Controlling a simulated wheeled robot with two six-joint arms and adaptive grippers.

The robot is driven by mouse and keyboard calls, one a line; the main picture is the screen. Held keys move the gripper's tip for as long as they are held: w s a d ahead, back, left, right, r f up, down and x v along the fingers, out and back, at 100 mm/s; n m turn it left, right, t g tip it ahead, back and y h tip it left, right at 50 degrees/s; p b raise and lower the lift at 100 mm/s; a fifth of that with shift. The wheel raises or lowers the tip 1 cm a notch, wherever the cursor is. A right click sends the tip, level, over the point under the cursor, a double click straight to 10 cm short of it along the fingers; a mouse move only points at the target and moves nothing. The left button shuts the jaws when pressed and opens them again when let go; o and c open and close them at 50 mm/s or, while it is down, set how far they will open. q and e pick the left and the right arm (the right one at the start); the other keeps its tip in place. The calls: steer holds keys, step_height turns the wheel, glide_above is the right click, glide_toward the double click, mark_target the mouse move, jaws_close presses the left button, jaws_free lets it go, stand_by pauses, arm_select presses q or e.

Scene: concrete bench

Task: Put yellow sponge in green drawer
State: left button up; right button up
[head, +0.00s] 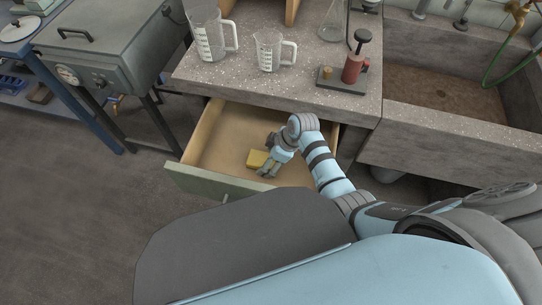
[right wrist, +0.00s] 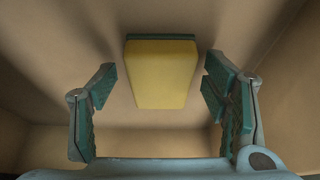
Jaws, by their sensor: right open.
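The green drawer (head: 213,182) is pulled out from under the concrete bench, with a wooden inside and a pale green front. The yellow sponge (head: 257,159) lies inside the drawer, left of my right gripper (head: 268,170). In the right wrist view the sponge (right wrist: 162,75) shows its yellow face and a dark green layer along its far edge. My right gripper (right wrist: 160,98) is open, its green-padded fingers spread either side of the sponge's near end and not visibly touching it. My left gripper is not in view.
Two clear measuring jugs (head: 208,36) (head: 269,52) and a red and black device (head: 351,66) stand on the bench (head: 300,75) above the drawer. A stone sink (head: 445,95) is at the right. A grey metal box on legs (head: 110,50) stands left, with open floor before it.

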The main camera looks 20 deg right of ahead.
steer(key=p+v, duration=0.5)
steer(key=v, duration=0.7)
